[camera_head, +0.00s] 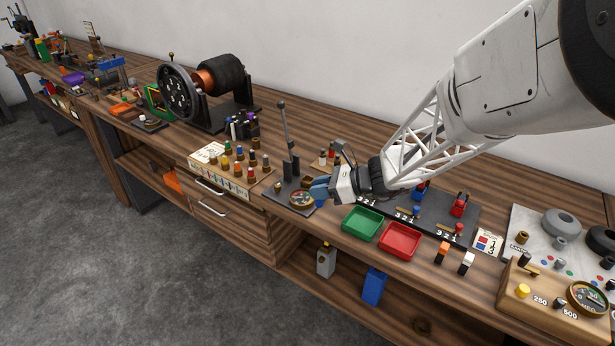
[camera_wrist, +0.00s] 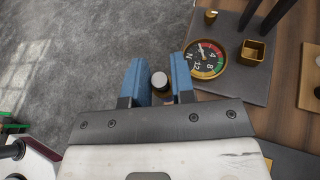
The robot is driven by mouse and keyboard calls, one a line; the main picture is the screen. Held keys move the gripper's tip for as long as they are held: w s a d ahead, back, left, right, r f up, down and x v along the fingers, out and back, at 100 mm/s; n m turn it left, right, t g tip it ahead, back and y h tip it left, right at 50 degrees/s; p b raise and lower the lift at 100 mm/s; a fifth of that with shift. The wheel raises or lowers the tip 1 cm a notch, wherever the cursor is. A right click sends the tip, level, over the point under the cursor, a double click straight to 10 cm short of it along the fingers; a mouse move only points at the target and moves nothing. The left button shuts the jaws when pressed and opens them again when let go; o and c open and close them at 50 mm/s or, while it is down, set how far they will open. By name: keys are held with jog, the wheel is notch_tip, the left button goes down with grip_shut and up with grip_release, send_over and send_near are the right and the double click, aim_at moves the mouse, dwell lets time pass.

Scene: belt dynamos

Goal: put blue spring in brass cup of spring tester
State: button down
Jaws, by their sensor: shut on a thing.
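My gripper (camera_head: 314,190) has blue fingers and is shut on a small upright piece (camera_wrist: 160,82) with a pale round top and a dark body; the wrist view (camera_wrist: 159,78) shows it between the fingertips. Its sides are mostly hidden, so I cannot tell for sure that it is the blue spring. The spring tester (camera_head: 284,188) has a dark base, an upright lever and a dial (camera_wrist: 207,60). A square brass cup (camera_wrist: 252,50) stands on its base, right of the dial in the wrist view. My gripper is beside the dial, apart from the cup.
A wooden box of several coloured-topped pieces (camera_head: 232,180) stands left of the tester. A green tray (camera_head: 362,223) and a red tray (camera_head: 399,240) lie right of my gripper. Tall dark posts (camera_wrist: 283,15) rise behind the cup. The bench's front edge is close to my gripper.

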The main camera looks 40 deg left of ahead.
jog(key=w+a, duration=0.3)
jog(key=w+a+f, duration=0.1)
jog(key=w+a, duration=0.6)
jog(key=a, duration=0.1)
jog(key=shift+w+a+f, duration=0.15)
jog(key=shift+w+f, duration=0.05)
jog(key=shift+w, duration=0.1)
jog(key=shift+f, duration=1.8)
jog(key=shift+f, duration=0.15)
jog(key=c, duration=1)
grip_release()
jog(key=shift+o, duration=0.2)
